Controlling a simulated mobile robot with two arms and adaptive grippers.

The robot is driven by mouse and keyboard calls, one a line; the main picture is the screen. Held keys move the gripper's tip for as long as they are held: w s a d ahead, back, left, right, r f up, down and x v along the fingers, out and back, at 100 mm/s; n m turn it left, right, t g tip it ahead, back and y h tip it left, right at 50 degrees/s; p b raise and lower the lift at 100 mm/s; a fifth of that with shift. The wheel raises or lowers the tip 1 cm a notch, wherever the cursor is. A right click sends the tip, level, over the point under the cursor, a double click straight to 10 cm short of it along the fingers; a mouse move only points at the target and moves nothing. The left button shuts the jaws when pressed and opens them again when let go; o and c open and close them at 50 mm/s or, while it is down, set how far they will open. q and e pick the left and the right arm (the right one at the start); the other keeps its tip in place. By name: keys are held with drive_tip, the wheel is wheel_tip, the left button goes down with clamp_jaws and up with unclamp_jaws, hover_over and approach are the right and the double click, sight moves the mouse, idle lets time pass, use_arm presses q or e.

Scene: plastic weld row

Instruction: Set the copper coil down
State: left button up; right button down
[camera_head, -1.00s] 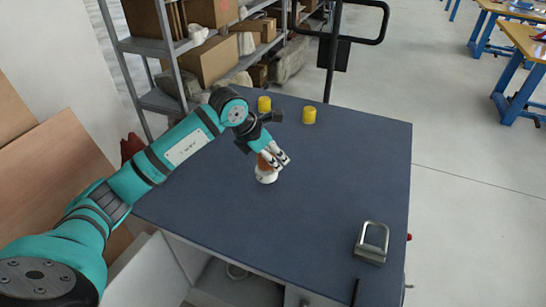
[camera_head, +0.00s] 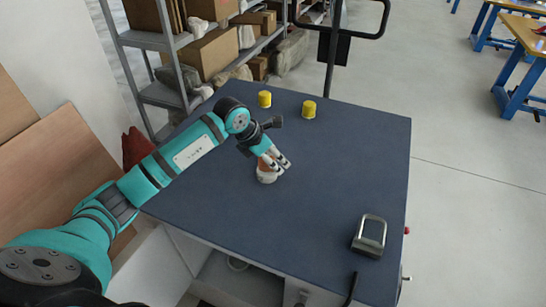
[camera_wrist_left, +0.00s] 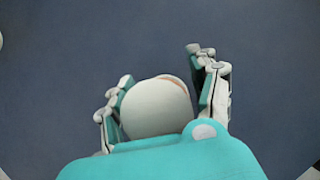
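The copper coil (camera_head: 266,175) is a small round piece, white with a copper-brown band. It stands on the dark blue table top (camera_head: 320,190), left of the middle. My left gripper (camera_head: 279,163) is over it, its fingers reaching down past the coil's right side and hiding part of it. In the left wrist view the coil's pale round end (camera_wrist_left: 155,108) lies between the two fingers of my left gripper (camera_wrist_left: 165,80). The fingers are spread, with a gap at the right finger; contact at the left finger is hard to tell. My right gripper is not in view.
Two yellow cylinders (camera_head: 309,109) (camera_head: 265,99) stand at the table's back edge. A grey metal frame-like object (camera_head: 369,236) sits near the front right corner. A shelf with boxes (camera_head: 212,57) stands behind.

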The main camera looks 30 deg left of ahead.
use_arm(q)
drive_tip(key=shift+r, duration=0.15)
drive_tip(key=shift+s+a+r, duration=0.1)
drive_tip(key=shift+r, duration=0.15)
drive_tip(key=b+v, duration=0.2)
drive_tip(key=v, duration=0.9)
drive_tip(key=shift+s+r, duration=0.1)
drive_tip(key=shift+a, duration=0.1)
